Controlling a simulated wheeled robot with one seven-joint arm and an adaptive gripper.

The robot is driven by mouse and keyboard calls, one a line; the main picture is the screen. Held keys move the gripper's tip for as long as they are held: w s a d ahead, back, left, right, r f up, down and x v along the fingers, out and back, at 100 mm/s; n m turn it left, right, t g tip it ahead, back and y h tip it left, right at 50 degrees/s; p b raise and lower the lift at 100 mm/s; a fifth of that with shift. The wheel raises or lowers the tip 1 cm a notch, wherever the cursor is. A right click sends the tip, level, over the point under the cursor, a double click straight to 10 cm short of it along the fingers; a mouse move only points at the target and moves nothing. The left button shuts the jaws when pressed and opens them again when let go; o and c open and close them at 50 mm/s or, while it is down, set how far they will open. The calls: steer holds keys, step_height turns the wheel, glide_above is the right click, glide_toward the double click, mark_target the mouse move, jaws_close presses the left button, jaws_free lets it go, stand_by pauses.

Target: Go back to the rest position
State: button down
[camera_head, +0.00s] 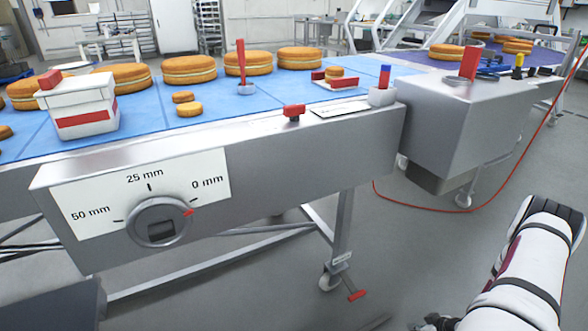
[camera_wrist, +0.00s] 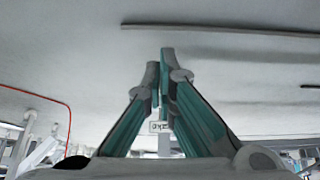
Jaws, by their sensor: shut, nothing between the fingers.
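My gripper (camera_wrist: 162,60) shows in the wrist view with its green-sided fingers drawn together at the tips and nothing between them. In the camera_head view my white arm hangs at the lower right, clear of the conveyor, and only a dark part of the gripper end (camera_head: 440,323) shows at the bottom edge. The steel conveyor frame (camera_head: 290,150) stands to its left, apart from it. A dial (camera_head: 158,221) on the frame's front has its red mark on the side toward "0 mm".
Several filled rounds (camera_head: 189,70) lie on the blue belt (camera_head: 220,102). A white box with red bands (camera_head: 80,106) stands at the left. A steel housing (camera_head: 480,115) juts out at the right. A red cable (camera_head: 450,210) runs below it. Grey floor around my arm is open.

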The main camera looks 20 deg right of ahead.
steer(key=w+d+r+g+h, duration=0.1)
steer(key=w+d+r, duration=0.15)
steer(key=r, duration=0.65)
steer(key=w+d+r+g+h, duration=0.1)
steer(key=w+r, duration=0.3)
steer(key=r, duration=0.4)
steer(key=w+d+r+g+h, duration=0.15)
steer(key=w+r, duration=0.25)
steer(key=r, duration=0.5)
steer(key=w+a+r, duration=0.2)
steer(key=a+r, duration=0.4)
steer(key=r, duration=0.6)
steer(key=s+a+r+m+g, duration=0.1)
steer(key=s+a+r, duration=0.3)
steer(key=a+r, duration=0.55)
steer(key=s+a+r+m+g, duration=0.1)
steer(key=s+a+r, duration=0.3)
steer(key=a+r, duration=0.55)
steer(key=s+a+r+n+y, duration=0.1)
steer(key=s+a+r+y, duration=0.15)
steer(key=s+a, duration=1.55)
step_height(320, 180, up, 30)
steer(key=d+t+p, duration=0.1)
steer(key=t+p, duration=0.2)
steer(key=p, duration=2.5)
steer(key=shift+s+y, duration=0.3)
